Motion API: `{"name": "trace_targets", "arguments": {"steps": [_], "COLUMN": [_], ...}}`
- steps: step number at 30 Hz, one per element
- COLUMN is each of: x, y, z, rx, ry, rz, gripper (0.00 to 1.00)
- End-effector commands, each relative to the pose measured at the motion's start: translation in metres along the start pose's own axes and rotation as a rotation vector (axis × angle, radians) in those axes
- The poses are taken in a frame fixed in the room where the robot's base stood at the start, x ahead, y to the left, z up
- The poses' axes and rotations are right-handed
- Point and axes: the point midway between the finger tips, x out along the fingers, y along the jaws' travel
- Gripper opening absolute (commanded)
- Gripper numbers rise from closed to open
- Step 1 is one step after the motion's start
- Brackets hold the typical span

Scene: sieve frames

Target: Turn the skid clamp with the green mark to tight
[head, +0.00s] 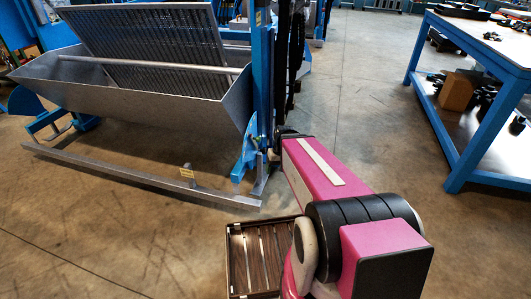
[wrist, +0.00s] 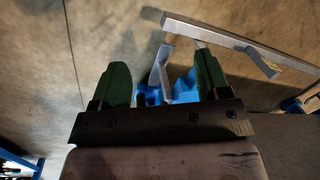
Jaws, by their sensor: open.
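A small grey skid clamp (head: 187,172) with a yellow tag stands on the grey skid bar (head: 110,179) at the foot of the sieve machine. No green mark can be made out on it. In the wrist view, what looks like the same clamp (wrist: 268,68) sits on the skid bar (wrist: 230,42) at the upper right, outside the fingers. My gripper (wrist: 161,62) is open, with green fingers apart and nothing held. A grey metal bracket and blue parts show beyond the gap between them. In the head view my fingers are hard to make out near the blue post.
The sieve machine has a grey trough (head: 130,97) and a slotted screen (head: 150,45). Its blue upright post (head: 264,80) stands close to my arm. A blue workbench (head: 465,110) is at the right. Open concrete floor lies between, and in front of the skid bar.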

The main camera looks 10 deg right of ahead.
Motion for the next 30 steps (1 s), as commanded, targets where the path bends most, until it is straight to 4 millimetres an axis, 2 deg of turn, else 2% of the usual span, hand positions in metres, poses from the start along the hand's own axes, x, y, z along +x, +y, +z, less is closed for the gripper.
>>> {"name": "trace_targets", "arguments": {"steps": [1,6,11,14,18,21,24,27,30], "x": [0.015,0.057,0.093,0.112,0.137,0.15,0.16,0.165,0.166], "y": [0.003,0.005,0.019,0.036,0.071,0.1,0.125,0.142,0.149], "z": [-0.025,-0.084,-0.149,-0.189,-0.244,-0.275,-0.296,-0.307,-0.312], "rx": [-0.021,-0.127,-0.229,-0.285,-0.344,-0.37,-0.384,-0.388,-0.392], "ry": [-0.007,0.02,0.142,0.27,0.503,0.681,0.832,0.935,0.986], "rz": [-0.065,-0.337,-0.611,-0.765,-0.936,-1.013,-1.051,-1.066,-1.069], "gripper": [0.7,0.7,0.7,0.7,0.7,0.7,0.7,0.7,0.7]}}
